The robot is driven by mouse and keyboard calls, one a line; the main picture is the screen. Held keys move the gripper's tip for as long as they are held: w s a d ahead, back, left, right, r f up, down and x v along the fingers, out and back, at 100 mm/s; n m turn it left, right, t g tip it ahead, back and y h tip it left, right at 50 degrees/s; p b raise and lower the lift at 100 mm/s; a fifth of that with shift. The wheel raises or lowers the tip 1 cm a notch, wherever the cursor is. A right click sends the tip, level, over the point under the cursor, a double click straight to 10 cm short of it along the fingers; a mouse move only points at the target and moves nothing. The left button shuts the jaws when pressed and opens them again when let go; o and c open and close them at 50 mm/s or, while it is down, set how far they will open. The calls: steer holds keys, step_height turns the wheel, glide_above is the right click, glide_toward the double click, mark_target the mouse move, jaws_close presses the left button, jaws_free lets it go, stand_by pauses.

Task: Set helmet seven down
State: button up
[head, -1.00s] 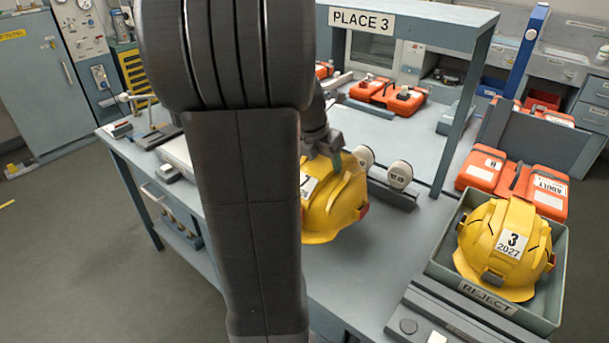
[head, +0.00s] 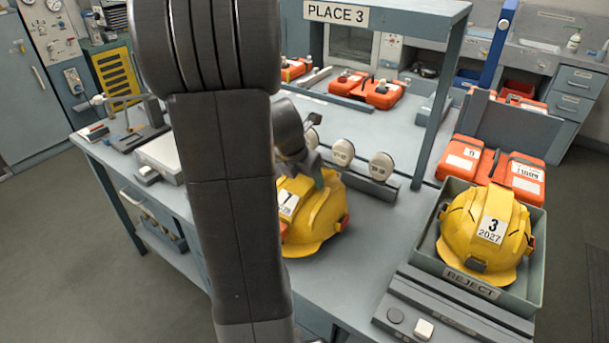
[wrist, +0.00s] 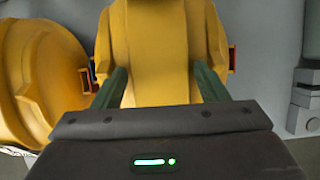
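The yellow helmet with a label reading 7 (head: 316,214) is in the middle of the head view, partly hidden by my arm. My gripper (head: 308,180) is at its top. In the wrist view my gripper (wrist: 161,84) has one green finger on each side of the helmet's raised crest (wrist: 158,45), shut on it. The helmet is over the front part of the grey bench (head: 362,262). I cannot tell whether its underside touches the bench.
Round filters (head: 343,152) stand in a rack behind helmet seven. Orange cases (head: 462,160) lie behind the tray. Another yellow helmet (wrist: 38,85) fills the wrist view's left side. The PLACE 3 frame (head: 425,110) rises behind.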

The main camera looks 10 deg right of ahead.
steer(key=shift+o, duration=0.7)
steer(key=shift+r, duration=0.1)
